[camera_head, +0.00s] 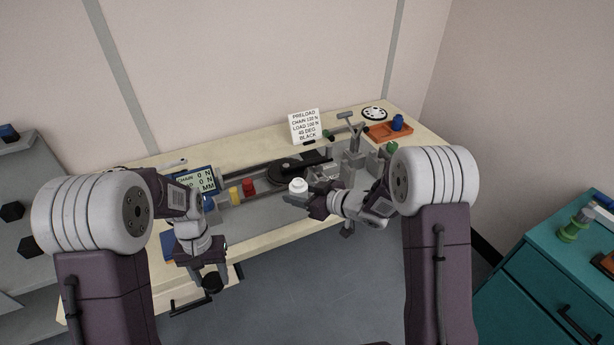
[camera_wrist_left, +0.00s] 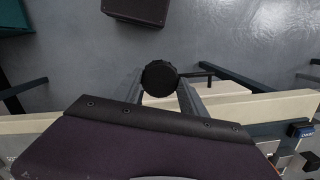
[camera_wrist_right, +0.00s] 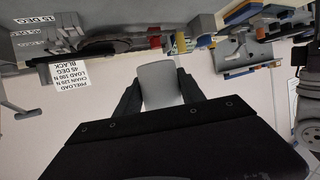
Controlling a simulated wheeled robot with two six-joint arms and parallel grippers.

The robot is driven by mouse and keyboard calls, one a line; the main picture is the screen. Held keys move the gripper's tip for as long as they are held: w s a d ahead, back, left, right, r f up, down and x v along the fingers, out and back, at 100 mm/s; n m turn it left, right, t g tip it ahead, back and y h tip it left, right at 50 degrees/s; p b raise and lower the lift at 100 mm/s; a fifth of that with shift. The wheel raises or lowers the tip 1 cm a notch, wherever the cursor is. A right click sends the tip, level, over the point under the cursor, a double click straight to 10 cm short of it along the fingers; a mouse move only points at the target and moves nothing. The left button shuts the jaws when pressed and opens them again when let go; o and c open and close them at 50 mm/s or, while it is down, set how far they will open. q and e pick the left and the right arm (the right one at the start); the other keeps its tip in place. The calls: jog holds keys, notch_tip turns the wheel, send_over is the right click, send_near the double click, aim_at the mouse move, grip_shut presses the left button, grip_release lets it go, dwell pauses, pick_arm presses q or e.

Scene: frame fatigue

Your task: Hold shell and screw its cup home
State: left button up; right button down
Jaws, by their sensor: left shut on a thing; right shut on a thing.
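My left gripper (camera_head: 212,275) is shut on a black round piece (camera_head: 212,284) in front of the bench's near edge. The piece also shows between the fingertips in the left wrist view (camera_wrist_left: 160,77). My right gripper (camera_head: 311,200) is shut on a white cylinder (camera_head: 298,186) with a narrower top, held at the near side of the bench. It shows between the fingers in the right wrist view (camera_wrist_right: 164,85). The two held pieces are well apart. I cannot tell for certain which piece is the shell and which the cup.
On the bench (camera_head: 270,235) are a black disc (camera_head: 285,171), a red piece (camera_head: 248,187), a yellow piece (camera_head: 235,195), a display (camera_head: 196,182), a sign (camera_head: 304,127), a grey stand (camera_head: 352,166) and an orange tray (camera_head: 388,134). A teal cabinet (camera_head: 535,290) stands right.

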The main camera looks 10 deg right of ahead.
jog(key=shift+s+a+f+n+g+y, duration=0.35)
jog(key=shift+s+a+n+g+y, duration=0.05)
jog(key=shift+s+a, duration=0.35)
jog(key=shift+d, duration=0.1)
